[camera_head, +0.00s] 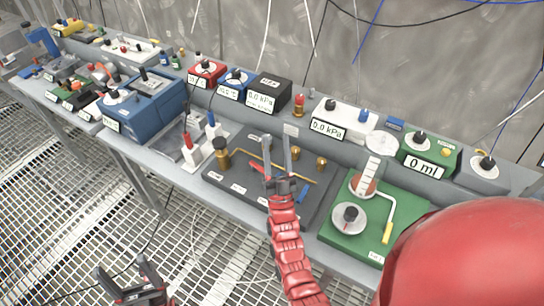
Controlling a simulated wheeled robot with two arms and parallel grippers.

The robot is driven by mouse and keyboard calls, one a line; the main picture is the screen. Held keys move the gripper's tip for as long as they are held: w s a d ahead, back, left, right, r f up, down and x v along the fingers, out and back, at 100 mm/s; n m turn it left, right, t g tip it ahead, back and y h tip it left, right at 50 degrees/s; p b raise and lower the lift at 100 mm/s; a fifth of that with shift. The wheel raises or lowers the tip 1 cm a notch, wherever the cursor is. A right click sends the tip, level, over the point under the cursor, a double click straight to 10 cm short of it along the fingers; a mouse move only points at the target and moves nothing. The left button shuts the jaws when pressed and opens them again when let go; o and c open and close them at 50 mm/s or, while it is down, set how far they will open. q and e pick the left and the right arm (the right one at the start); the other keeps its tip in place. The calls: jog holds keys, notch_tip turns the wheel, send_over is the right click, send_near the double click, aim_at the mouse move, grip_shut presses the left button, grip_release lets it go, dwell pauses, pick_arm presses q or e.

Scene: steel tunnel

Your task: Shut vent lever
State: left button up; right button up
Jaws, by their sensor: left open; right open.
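A dark panel (235,186) with brass piping and small white labels lies on the bench at the centre. A small red lever (256,167) shows on it, partly hidden by my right gripper (279,147). That gripper is open over the panel, its two grey fingers pointing toward the back, with the red lever beside the left finger. I cannot tell whether they touch. The labels are too small to read, so I cannot tell for sure which part is the vent lever. My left gripper (130,277) is open and empty, low over the grated floor in front of the bench.
A green board (345,238) with a dial and a yellow-ended lever (387,232) sits right of the panel. A brass knob (221,153) stands at the panel's left. A blue box (147,107) and several meters line the bench. The grated floor (65,190) is clear.

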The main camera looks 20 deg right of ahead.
jog(key=w+d+f+g+y+p, duration=0.15)
jog(key=w+g, duration=0.25)
jog(key=w, duration=0.8)
jog(key=w+f+g+y, duration=0.1)
jog(key=w+g+y, duration=0.25)
jog(key=w, duration=0.95)
jog(key=w+a+n+g+y, duration=0.4)
jog(key=w+a+g, duration=0.1)
jog(key=a+g, duration=0.15)
jog(key=r+n+g+h, duration=0.2)
jog(key=n+g, duration=0.4)
jog(key=g, duration=0.7)
send_over(261, 168)
notch_tip(261, 168, down, 16)
jog(key=p, duration=0.3)
jog(key=shift+s+r, duration=0.1)
jog(key=shift+r, duration=0.1)
jog(key=shift+f+p, duration=0.3)
jog(key=shift+f, duration=0.7)
